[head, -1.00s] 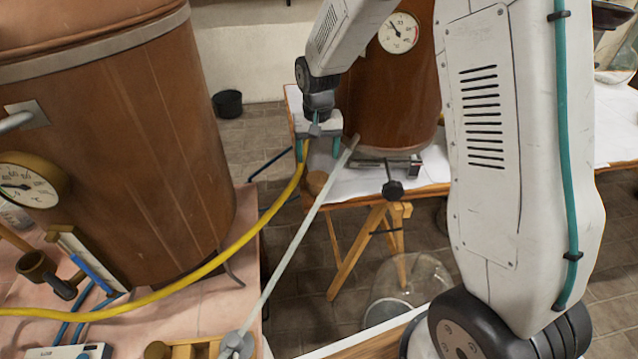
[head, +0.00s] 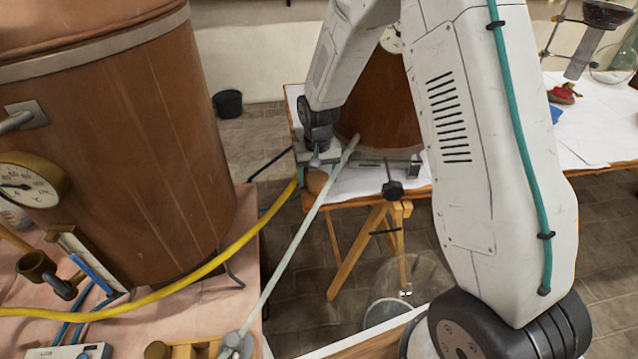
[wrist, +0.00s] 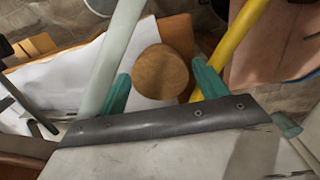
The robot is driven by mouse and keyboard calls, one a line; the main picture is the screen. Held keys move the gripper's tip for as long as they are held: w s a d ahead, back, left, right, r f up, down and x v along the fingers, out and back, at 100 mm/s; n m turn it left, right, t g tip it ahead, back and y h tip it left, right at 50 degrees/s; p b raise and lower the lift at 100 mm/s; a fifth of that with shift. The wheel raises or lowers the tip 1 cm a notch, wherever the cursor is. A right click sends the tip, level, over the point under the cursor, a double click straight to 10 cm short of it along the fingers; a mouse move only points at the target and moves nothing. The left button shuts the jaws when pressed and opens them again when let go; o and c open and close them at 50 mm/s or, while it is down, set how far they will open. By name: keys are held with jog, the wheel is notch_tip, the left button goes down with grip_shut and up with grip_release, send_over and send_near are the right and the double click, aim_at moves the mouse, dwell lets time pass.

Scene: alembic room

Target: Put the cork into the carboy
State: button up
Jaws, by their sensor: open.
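The cork (head: 316,181) is a round tan-brown piece at the front left edge of the white-covered back table. In the wrist view the cork (wrist: 161,72) lies between the two teal fingertips. My gripper (wrist: 163,84) is open, with a finger on either side of the cork; I cannot tell whether they touch it. In the head view my gripper (head: 315,163) is just above the cork and partly hides it. A clear glass vessel, apparently the carboy (head: 400,287), stands on the floor below the table, partly hidden by my arm.
A pale rod (head: 295,245) slants up close beside the cork. A yellow hose (head: 225,250) runs close on the other side. A large copper vessel (head: 110,150) fills the left. Another copper vessel (head: 380,105) stands behind my gripper.

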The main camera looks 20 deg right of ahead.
aim_at(318, 178)
jog(key=c, duration=0.7)
jog(key=shift+r, duration=0.2)
jog(key=shift+r, duration=1.95)
